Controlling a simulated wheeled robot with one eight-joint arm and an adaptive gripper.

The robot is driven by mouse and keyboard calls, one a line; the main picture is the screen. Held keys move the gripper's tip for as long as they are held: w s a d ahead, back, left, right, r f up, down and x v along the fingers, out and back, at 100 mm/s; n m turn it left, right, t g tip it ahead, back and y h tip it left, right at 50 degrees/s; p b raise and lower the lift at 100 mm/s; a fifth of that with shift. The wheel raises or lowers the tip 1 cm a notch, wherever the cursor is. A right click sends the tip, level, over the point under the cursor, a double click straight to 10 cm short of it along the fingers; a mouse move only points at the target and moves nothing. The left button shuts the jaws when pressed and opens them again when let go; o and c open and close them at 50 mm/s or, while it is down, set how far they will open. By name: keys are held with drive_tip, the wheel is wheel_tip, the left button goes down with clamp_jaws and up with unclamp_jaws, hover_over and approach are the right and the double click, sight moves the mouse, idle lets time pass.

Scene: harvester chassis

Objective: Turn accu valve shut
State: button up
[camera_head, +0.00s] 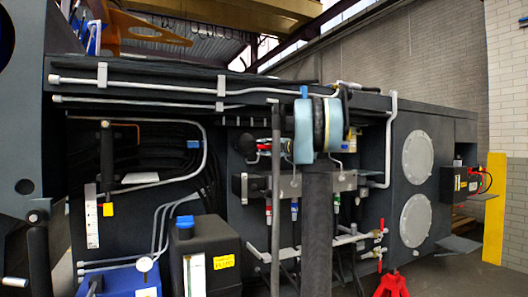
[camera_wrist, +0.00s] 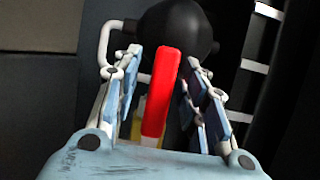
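The accu valve's red lever handle (camera_wrist: 161,92) stands nearly upright in the wrist view, slightly tilted. My gripper (camera_wrist: 163,62) is open, with its fingers on both sides of the handle. Gaps show between the handle and the pads on each side. A black rounded accumulator (camera_wrist: 175,32) is right behind the handle. In the head view, a small bit of the red handle (camera_head: 264,147) shows beside the dark accumulator (camera_head: 244,146). My wrist and arm hide much of my gripper there. The valve body is mostly hidden.
A grey pipe (camera_wrist: 104,45) bends close to the left finger in the wrist view. Below the valve is a metal block with several coloured hose fittings (camera_head: 294,210). Other red-handled valves (camera_head: 379,235) are lower right. A black tank (camera_head: 203,250) stands lower left.

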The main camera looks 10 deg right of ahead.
drive_tip(key=shift+c, duration=0.3)
clamp_jaws()
